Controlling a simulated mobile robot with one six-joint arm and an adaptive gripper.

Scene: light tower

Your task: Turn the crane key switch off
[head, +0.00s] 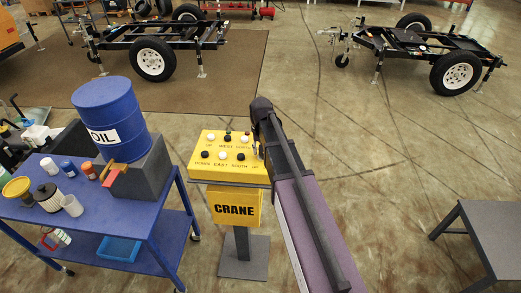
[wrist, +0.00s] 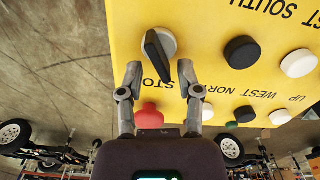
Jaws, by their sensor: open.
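The crane key switch (wrist: 158,52) is a black knob on a round grey base on the yellow control panel (wrist: 215,65). It shows in the wrist view, with the knob slanting slightly from upper left to lower right. My gripper (wrist: 160,72) is open, with one fingertip on each side of the knob's lower end. Gaps show between the fingertips and the knob, and I cannot tell the depth between them. In the head view the yellow crane control box (head: 228,172) stands on a post. My arm hides the key switch and most of my gripper there.
A red stop button (wrist: 149,116) lies between my fingers, below the knob. Black and white push buttons (wrist: 242,52) sit to the right. A blue cart (head: 105,210) with an oil drum (head: 108,115) stands left of the box. A grey table (head: 490,235) is at right.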

